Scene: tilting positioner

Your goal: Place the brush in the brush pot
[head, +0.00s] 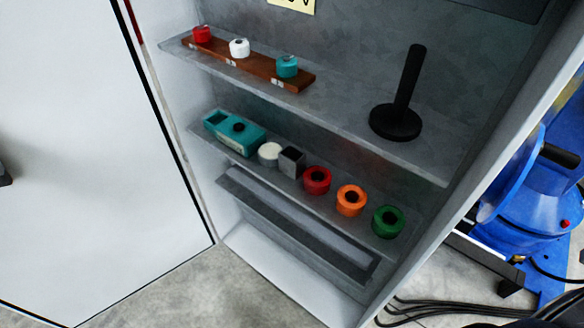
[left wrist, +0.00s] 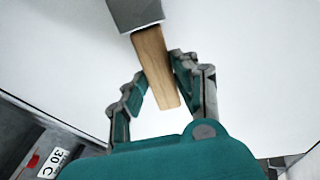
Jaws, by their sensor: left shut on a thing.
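In the left wrist view my left gripper (left wrist: 160,68) is shut on the brush (left wrist: 160,75), a light wooden handle with a grey block at its far end. The handle runs between the two teal fingers, and its near end sticks out towards the palm. Neither gripper shows in the head view. On the middle shelf of the cabinet stands a small grey square container with a dark top (head: 291,162), and a round white-topped grey pot (head: 269,154) is beside it. I cannot tell for certain which is the brush pot.
The middle shelf also holds a teal box (head: 236,134) and red (head: 317,180), orange (head: 351,200) and green (head: 388,221) rolls. The upper shelf has a wooden rack (head: 245,63) with small jars and a black stand (head: 397,122). Cabinet walls enclose the shelves.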

